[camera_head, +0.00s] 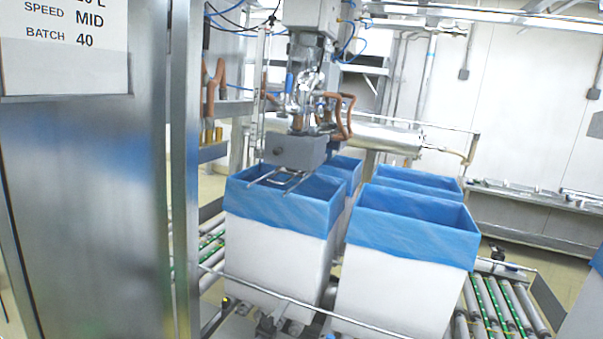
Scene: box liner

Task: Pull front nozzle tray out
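A filling head hangs over the front left box, with a grey block (296,151) at its lower end. A thin metal frame (281,180) sticks out toward me from under the block, just above the box's blue-lined opening. It may be the front nozzle tray; I cannot tell for sure. Whether it has a flat pan is too small to see. My gripper is not in view, and nothing is seen touching the frame.
White boxes with blue liners, one front left (275,255) and one front right (395,290), stand on a roller conveyor (500,300). More lined boxes are behind. A thin rail (300,300) crosses before them. A steel cabinet (85,200) with a label (65,45) blocks the left.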

